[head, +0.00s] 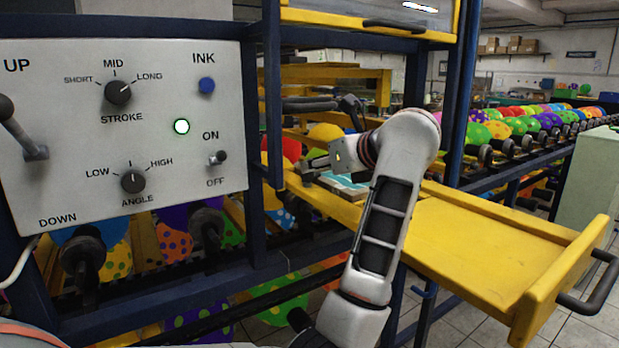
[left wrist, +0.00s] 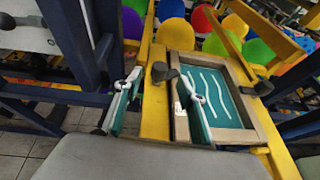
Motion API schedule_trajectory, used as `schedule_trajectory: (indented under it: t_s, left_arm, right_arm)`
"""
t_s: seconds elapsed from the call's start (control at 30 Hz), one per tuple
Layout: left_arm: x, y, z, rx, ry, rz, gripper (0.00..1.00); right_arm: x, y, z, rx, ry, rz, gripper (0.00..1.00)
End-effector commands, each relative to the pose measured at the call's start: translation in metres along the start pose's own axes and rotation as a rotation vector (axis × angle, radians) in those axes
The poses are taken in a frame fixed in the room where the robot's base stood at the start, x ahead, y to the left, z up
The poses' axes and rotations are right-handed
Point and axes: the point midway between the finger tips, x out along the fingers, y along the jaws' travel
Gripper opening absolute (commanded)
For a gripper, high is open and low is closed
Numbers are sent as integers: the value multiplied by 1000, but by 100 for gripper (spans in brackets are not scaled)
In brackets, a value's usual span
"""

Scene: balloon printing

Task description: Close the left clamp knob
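The screen frame (left wrist: 250,125), with a wooden border and teal mesh with white wavy lines, lies by a yellow beam in the left wrist view. The left clamp knob (left wrist: 160,71) is black and sits at the frame's left side. Another black clamp knob (left wrist: 262,88) is at its right side. My left gripper (left wrist: 160,78) is open, its two fingers apart on either side of the left knob; I cannot tell whether they touch it. In the head view, my left gripper (head: 314,167) is beside the teal screen (head: 345,187), and the left knob is not clearly seen. My right gripper is not in view.
A control panel (head: 120,130) with dials and a green light stands at the left. A blue post (head: 271,90) rises close to my left gripper. The yellow tray (head: 470,245) on the right is empty. Colored balloons (head: 520,124) line a conveyor behind.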

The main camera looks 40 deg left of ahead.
Motion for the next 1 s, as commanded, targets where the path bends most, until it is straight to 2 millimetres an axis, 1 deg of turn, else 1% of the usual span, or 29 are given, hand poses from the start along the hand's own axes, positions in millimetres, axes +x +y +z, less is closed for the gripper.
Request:
schedule_trajectory:
  t_s: [0.3, 0.43, 0.6, 0.87, 0.9, 0.93, 0.97, 1.0]
  left_arm:
    - [47, 1, 0, 2, -1, 3, 40]
    - [63, 1, 0, 2, -1, 2, 40]
    - [73, 0, 0, 0, -1, 0, 40]
    - [74, 0, 1, 0, 0, -2, 40]
    - [74, 0, 1, 0, 0, -2, 35]
    - [74, 0, 1, 0, 0, -2, 27]
    - [74, 0, 1, 0, 0, -2, 19]
    - [74, 0, 1, 0, 0, -2, 9]
  right_arm:
    - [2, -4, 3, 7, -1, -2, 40]
    - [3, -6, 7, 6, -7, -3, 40]
    - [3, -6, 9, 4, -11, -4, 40]
    - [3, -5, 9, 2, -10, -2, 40]
    - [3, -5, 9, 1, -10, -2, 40]
    - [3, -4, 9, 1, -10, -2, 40]
    - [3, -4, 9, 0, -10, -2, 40]
    - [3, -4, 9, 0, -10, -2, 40]
